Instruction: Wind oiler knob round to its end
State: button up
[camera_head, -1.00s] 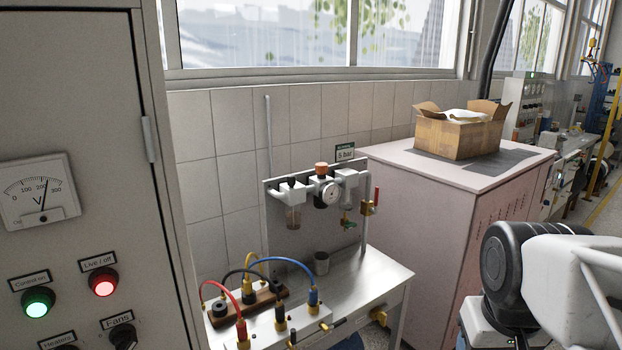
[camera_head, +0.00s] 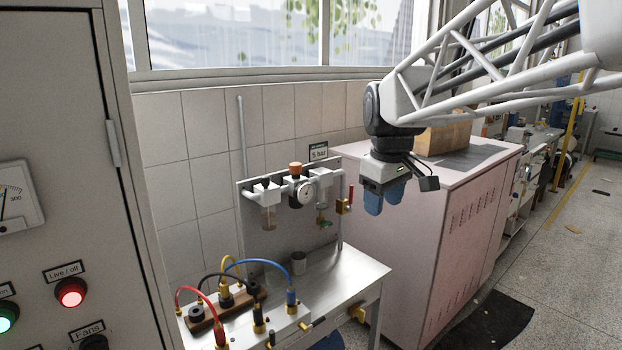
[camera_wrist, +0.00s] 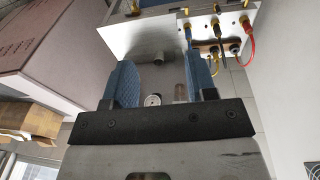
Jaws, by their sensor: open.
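The oiler's own knob is too small to tell. My gripper (camera_head: 383,198) is open and empty, to the right of the unit and apart from it, blue fingers pointing down. In the wrist view the gauge (camera_wrist: 153,100) shows between my open fingers (camera_wrist: 162,82).
A brass valve with a red handle (camera_head: 350,193) sits right of the oiler. Below is a metal bench (camera_head: 350,275) with a cup (camera_head: 299,262) and coloured cables. A pink cabinet (camera_head: 440,220) stands behind my gripper, carrying a cardboard box (camera_head: 447,138). A control cabinet is at left.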

jog(key=w+a+r+n, duration=0.25)
jog(key=w+a, duration=0.35)
jog(key=w, duration=0.4)
jog(key=n+g, duration=0.2)
jog(key=n, duration=0.8)
send_over(266, 178)
jog(key=f, duration=0.3)
jog(key=shift+w+f, duration=0.1)
jog(key=shift+w, duration=0.25)
jog(key=shift+w+a+f+n, duration=0.1)
jog(key=shift+w+a+n, duration=0.05)
jog(key=shift+a+n, duration=0.1)
jog(key=shift+f, duration=0.1)
jog(key=shift+d+f, duration=0.1)
jog(key=shift+f, duration=3.7)
jog(key=c, duration=0.9)
